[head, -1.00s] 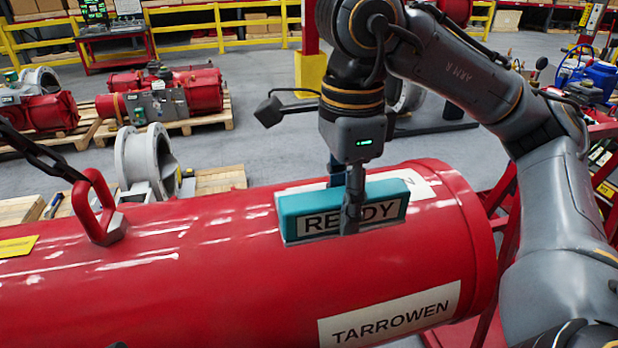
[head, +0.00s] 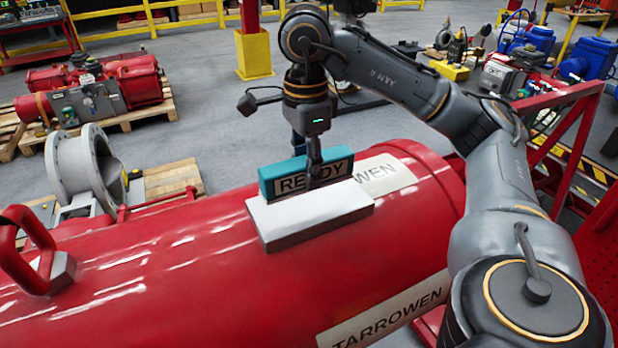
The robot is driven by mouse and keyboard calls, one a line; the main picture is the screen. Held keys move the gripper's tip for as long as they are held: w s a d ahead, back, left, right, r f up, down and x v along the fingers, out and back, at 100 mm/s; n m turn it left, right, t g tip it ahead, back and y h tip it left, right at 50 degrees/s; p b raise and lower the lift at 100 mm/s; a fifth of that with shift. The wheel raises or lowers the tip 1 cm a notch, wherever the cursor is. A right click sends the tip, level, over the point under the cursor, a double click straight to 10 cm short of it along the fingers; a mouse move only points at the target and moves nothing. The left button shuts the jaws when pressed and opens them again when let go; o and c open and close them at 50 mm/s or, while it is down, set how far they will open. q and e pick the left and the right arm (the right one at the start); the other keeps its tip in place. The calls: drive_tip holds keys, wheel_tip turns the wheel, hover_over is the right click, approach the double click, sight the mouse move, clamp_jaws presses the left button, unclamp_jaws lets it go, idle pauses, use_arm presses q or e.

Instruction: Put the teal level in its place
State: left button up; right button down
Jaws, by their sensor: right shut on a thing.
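The teal level (head: 270,181) is a long block with a READY label on its near face. My right gripper (head: 309,168) is shut on it from above, with one finger across the label and the other mostly hidden behind it. The level appears at the far edge of a pale flat metal pad (head: 310,215) on top of the red cylinder (head: 190,245). I cannot tell whether the level touches the pad or hangs just above it. The pad's top is bare in front of the level. My left gripper is not in view.
A red lifting lug (head: 35,250) stands up on the cylinder at the left. A grey flanged ring (head: 85,165) and a red actuator (head: 95,90) sit on pallets behind. A red frame (head: 560,110) stands at the right.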

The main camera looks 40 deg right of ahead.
drive_tip(key=shift+w+d+f, duration=0.2)
drive_tip(key=shift+d+f, duration=0.05)
drive_tip(key=shift+f, duration=0.2)
drive_tip(key=shift+w+d+f, duration=0.15)
drive_tip(key=shift+d+f, duration=0.1)
drive_tip(key=shift+f, duration=0.15)
drive_tip(key=shift+d+f, duration=0.15)
drive_tip(key=shift+f, duration=0.05)
drive_tip(key=shift+w+d+f+b, duration=0.1)
drive_tip(key=shift+d+f+b, duration=0.05)
drive_tip(key=shift+f, duration=0.7)
drive_tip(key=shift+d+f+b, duration=0.1)
drive_tip(key=shift+f+b, duration=0.05)
drive_tip(key=shift+f, duration=0.7)
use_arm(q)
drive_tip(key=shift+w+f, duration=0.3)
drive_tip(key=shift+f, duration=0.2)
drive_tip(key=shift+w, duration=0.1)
use_arm(e)
drive_tip(key=shift+f, duration=0.15)
drive_tip(key=c, duration=1.1)
unclamp_jaws()
drive_tip(key=shift+o, duration=1)
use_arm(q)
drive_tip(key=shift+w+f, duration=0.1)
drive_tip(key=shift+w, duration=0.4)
